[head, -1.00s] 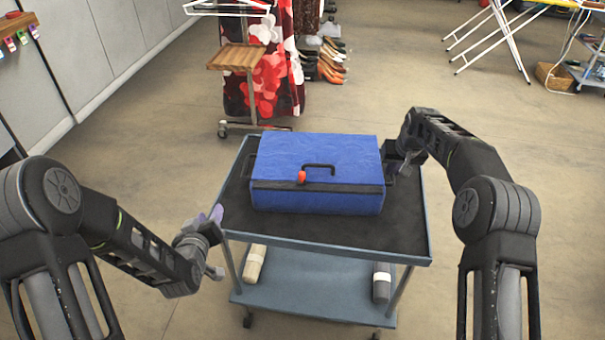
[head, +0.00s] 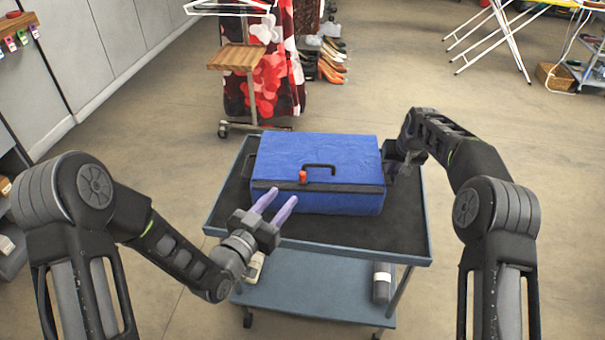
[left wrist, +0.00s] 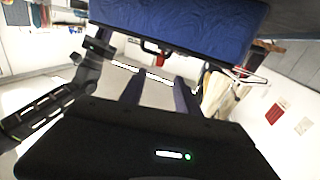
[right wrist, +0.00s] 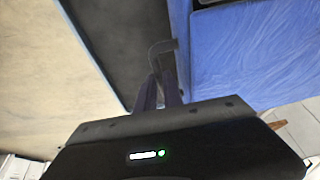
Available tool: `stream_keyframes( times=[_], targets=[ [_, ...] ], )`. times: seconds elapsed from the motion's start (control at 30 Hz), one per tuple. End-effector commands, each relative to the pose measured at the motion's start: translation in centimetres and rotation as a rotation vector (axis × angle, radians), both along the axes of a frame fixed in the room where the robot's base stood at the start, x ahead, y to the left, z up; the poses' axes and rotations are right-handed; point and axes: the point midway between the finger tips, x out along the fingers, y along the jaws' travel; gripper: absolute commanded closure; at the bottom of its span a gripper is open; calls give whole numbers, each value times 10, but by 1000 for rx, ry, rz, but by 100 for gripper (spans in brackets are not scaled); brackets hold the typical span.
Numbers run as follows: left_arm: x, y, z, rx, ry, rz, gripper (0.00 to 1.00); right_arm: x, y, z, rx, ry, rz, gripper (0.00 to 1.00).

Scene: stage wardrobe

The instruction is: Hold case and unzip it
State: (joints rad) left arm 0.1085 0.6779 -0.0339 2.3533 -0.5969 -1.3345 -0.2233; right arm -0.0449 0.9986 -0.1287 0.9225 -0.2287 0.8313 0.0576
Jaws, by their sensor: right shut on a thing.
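The blue case (head: 330,155) lies closed on the cart, with a black handle (head: 319,167) and a dark band along its front.
The case rests on the dark top of a blue-grey cart (head: 403,253), with bare room to its front right. The lower shelf holds a dark roll (head: 381,283) and a pale roll (head: 254,266). A garment rack with a wooden shelf (head: 236,57) stands behind.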

Motion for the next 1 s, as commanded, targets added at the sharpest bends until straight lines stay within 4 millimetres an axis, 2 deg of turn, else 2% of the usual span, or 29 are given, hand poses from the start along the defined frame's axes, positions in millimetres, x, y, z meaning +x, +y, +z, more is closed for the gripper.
stream_keyframes(
  times=[0.53,0.7,1.0],
  targets=[
    [84,-43,0,-2,0,0,61,0,0,1,1,-2,-1,100],
    [95,-49,0,-1,0,1,61,0,0,1,1,-2,0,100],
    [96,-49,0,-1,2,1,63,0,0,1,1,-2,0,100]
  ],
)
